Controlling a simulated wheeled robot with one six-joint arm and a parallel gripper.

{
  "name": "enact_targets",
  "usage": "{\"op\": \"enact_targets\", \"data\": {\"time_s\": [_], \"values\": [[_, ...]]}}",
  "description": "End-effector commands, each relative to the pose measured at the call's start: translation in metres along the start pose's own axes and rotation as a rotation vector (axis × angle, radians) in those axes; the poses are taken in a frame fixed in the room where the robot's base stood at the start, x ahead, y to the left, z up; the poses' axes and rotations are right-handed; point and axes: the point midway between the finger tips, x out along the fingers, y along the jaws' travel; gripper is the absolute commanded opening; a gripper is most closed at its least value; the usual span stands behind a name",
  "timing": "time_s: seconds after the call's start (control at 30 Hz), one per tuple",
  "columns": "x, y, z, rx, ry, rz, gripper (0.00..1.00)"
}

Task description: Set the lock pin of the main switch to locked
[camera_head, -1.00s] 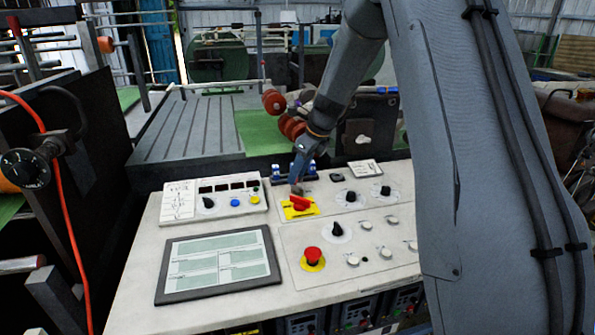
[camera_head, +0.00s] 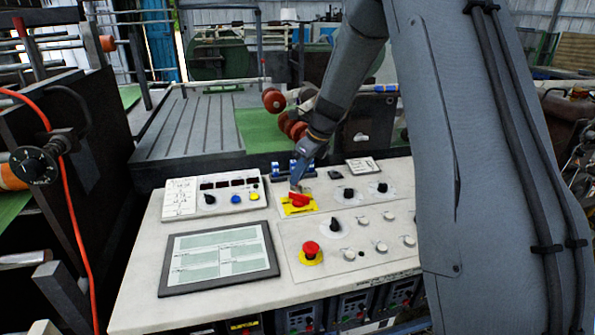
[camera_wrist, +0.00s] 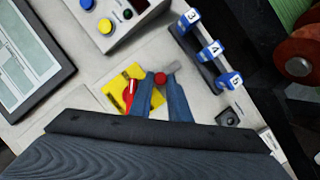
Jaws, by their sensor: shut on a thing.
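The main switch is a red handle (camera_head: 300,200) on a yellow plate (camera_head: 288,211) on the pale control panel. In the wrist view, part of the yellow plate (camera_wrist: 113,95) and the red handle (camera_wrist: 128,94) show left of my fingers. A small round red knob (camera_wrist: 160,78), apparently the lock pin's head, sits between my fingertips, with a short grey piece to its right. My gripper (camera_wrist: 159,77) is shut on this knob at the plate's edge. In the head view my gripper (camera_head: 296,185) points down just behind the switch; the pin is too small to make out there.
A red emergency button (camera_head: 310,249), a flat screen (camera_head: 222,257) and several knobs share the panel. Blue numbered blocks (camera_wrist: 210,50) stand close to the right of my fingers in the wrist view. A raised button box (camera_head: 213,195) stands left of the switch.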

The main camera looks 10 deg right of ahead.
Motion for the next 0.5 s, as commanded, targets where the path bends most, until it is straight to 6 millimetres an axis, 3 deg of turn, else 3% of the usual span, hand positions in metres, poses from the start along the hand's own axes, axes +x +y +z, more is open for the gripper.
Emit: {"op": "enact_targets", "data": {"time_s": [0.27,0.3,0.37,0.5], "values": [[0.0000,0.0046,-0.0015,-0.002,0.003,0.008,0.00],[0.0001,0.0046,-0.0016,-0.002,0.003,0.008,0.23],[0.0000,0.0044,-0.0015,-0.002,0.003,0.008,0.33],[-0.0001,0.0038,-0.0010,-0.002,0.002,0.006,0.35]]}}
